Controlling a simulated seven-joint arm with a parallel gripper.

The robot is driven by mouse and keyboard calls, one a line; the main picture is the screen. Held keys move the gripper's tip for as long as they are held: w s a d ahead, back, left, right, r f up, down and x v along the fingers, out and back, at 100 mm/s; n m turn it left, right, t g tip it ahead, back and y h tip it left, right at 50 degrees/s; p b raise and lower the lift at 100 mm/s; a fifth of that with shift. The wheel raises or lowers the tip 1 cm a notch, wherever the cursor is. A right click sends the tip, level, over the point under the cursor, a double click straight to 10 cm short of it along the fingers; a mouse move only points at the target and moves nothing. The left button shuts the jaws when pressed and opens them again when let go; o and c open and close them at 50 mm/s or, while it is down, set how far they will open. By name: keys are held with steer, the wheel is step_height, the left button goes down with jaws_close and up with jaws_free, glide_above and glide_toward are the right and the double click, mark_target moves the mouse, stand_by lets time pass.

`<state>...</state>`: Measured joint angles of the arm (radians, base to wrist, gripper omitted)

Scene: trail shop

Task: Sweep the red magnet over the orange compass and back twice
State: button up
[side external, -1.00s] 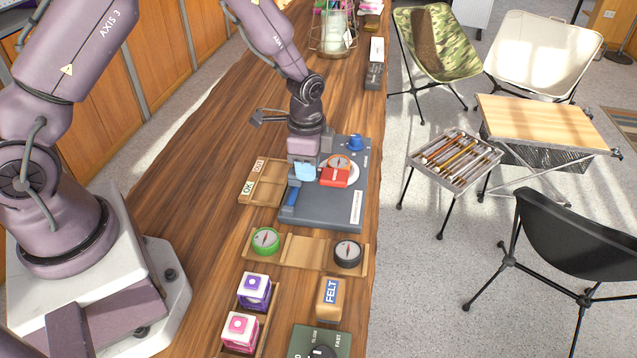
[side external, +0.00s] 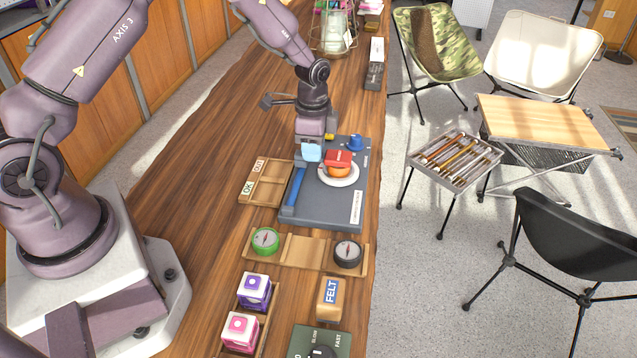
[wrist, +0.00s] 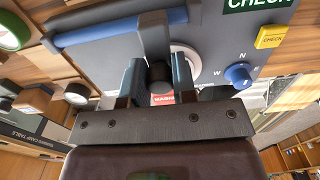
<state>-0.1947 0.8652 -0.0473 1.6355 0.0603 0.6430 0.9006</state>
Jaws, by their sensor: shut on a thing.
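My gripper (side external: 321,153) is shut on the red magnet (side external: 338,157), a small block that sticks out to the right of the fingers. The orange compass (side external: 339,172) sits on a white round plate (side external: 352,180) on the grey check station (side external: 318,213). The magnet is at the compass's far edge in the side view and hides part of it; whether they touch I cannot tell. In the wrist view a red labelled face of the magnet (wrist: 163,98) shows between the fingers. The compass is hidden there.
The station carries a blue bar (side external: 295,187) on its left and a blue knob (side external: 355,143) at the back. A wooden tray marked OK and OUT (side external: 262,193) lies left. A wooden rack in front holds a green compass (side external: 265,240) and a black compass (side external: 347,253).

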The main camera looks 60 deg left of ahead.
steer(key=shift+w+a, duration=0.25)
steer(key=shift+w, duration=0.05)
steer(key=shift+s+d, duration=0.1)
steer(key=shift+s+d, duration=3.6)
steer(key=shift+d, duration=0.05)
steer(key=shift+w+a, duration=3.65)
steer(key=shift+w, duration=0.05)
